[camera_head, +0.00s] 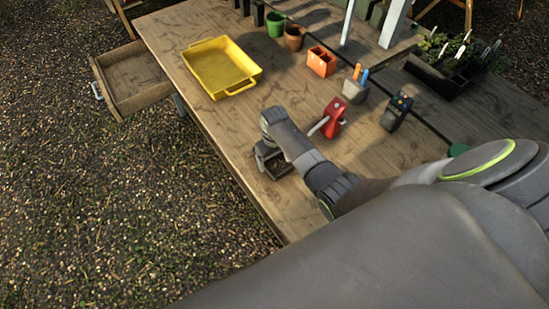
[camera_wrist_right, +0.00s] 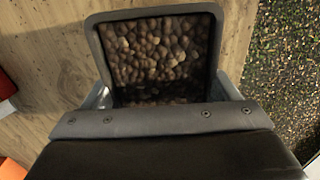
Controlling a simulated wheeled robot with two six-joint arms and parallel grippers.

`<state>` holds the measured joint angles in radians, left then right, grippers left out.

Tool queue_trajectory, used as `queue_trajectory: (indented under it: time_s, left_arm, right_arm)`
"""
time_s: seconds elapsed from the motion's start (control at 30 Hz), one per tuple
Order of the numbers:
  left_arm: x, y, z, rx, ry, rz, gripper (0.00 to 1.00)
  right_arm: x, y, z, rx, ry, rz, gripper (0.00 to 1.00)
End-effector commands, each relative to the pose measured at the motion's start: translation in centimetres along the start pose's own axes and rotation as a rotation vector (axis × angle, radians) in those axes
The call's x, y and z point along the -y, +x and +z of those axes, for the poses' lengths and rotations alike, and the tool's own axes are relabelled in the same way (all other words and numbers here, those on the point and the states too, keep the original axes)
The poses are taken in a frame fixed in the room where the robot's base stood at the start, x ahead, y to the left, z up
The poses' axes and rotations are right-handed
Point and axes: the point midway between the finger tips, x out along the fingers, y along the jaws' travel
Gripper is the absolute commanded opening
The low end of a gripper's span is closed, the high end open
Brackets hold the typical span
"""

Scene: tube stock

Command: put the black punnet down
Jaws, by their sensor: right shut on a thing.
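The black punnet (camera_wrist_right: 101,48) is filled with brown, pebble-like balls in the right wrist view. In the head view the punnet (camera_head: 285,168) shows in part below my right gripper (camera_head: 266,149), over the wooden table near its left edge. My right gripper (camera_wrist_right: 163,96) is shut on the punnet, with a finger at either side of it. Its base is hidden, so I cannot tell whether it touches the table. My left gripper is not in view.
A yellow tray (camera_head: 197,82) lies on the table (camera_head: 190,30) at the back left. An open drawer (camera_head: 130,102) juts out left.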

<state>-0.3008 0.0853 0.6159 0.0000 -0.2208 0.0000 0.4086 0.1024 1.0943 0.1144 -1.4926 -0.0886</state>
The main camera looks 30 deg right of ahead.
Motion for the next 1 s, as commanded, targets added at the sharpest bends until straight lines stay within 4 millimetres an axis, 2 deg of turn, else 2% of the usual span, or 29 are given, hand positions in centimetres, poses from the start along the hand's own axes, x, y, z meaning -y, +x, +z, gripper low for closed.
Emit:
queue_trajectory:
  time_s: [0.13,0.5,0.53,0.63,0.67,1.0]
  left_arm:
    - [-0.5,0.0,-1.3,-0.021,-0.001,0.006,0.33]
    - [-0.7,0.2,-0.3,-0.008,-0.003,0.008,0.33]
    - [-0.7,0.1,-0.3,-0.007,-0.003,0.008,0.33]
    - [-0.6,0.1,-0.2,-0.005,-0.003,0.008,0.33]
    - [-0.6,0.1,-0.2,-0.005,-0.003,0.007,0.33]
    - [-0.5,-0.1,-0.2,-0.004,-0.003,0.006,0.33]
  right_arm:
    - [0.0,0.9,0.0,-0.001,-0.001,0.000,0.52]
    - [0.0,1.4,0.0,-0.001,-0.001,0.000,0.52]
    - [0.0,1.3,0.0,0.000,-0.001,0.000,0.84]
    - [0.0,1.3,0.0,0.000,-0.001,0.000,0.97]
    - [0.0,1.3,0.0,0.000,-0.001,0.000,1.00]
    - [0.0,0.7,0.0,-0.002,-0.001,0.000,1.00]
